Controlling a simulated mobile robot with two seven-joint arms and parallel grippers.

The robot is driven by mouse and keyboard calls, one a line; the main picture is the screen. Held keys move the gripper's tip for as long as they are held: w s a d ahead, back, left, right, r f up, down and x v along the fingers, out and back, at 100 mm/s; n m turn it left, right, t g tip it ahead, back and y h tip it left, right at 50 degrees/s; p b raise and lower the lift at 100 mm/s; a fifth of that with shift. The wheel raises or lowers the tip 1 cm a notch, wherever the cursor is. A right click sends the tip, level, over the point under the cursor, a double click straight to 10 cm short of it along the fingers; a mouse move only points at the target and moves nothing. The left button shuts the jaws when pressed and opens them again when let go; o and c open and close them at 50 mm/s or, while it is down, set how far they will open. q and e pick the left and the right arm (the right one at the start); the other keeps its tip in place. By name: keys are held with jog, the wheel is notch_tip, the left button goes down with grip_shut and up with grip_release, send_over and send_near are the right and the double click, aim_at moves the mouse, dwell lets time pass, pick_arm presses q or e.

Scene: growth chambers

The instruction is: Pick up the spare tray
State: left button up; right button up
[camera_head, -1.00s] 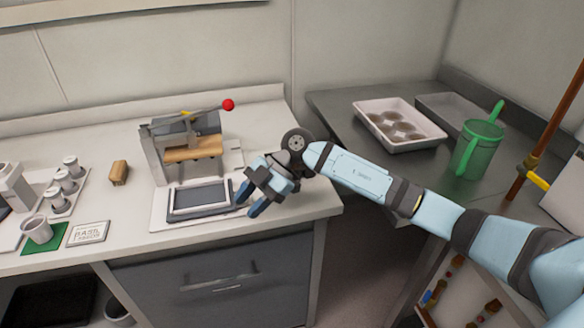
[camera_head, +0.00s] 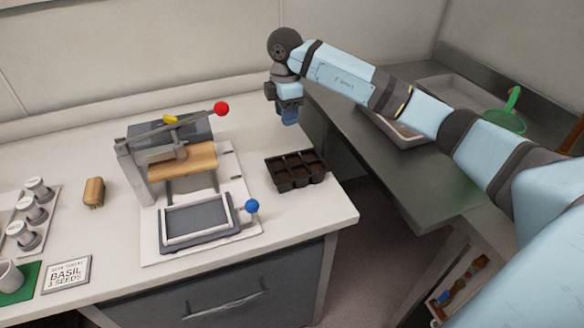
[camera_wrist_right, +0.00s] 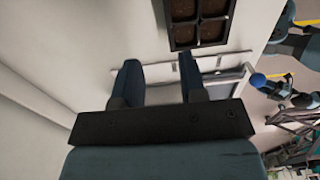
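A small black tray (camera_head: 296,172) with several cells of brown soil lies flat on the white counter, right of the press. It also shows at the top of the right wrist view (camera_wrist_right: 200,22). I cannot tell for sure that this is the spare tray. My right gripper (camera_head: 289,116) is raised behind the black tray and apart from it, pointing down. In the wrist view its two fingers (camera_wrist_right: 160,80) stand apart with nothing between them. My left gripper is not in view.
A press with a red-knobbed lever (camera_head: 221,109) stands left of the tray. A grey frame (camera_head: 200,222) and a blue knob (camera_head: 252,206) are in front of it.

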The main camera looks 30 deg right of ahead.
aim_at(296, 169)
jog(key=f, duration=0.7)
jog(key=shift+s+d, duration=0.1)
jog(key=shift+s, duration=0.3)
jog(key=f, duration=0.4)
jog(key=shift+s+d, duration=0.1)
jog(key=shift+s, duration=0.1)
grip_shut()
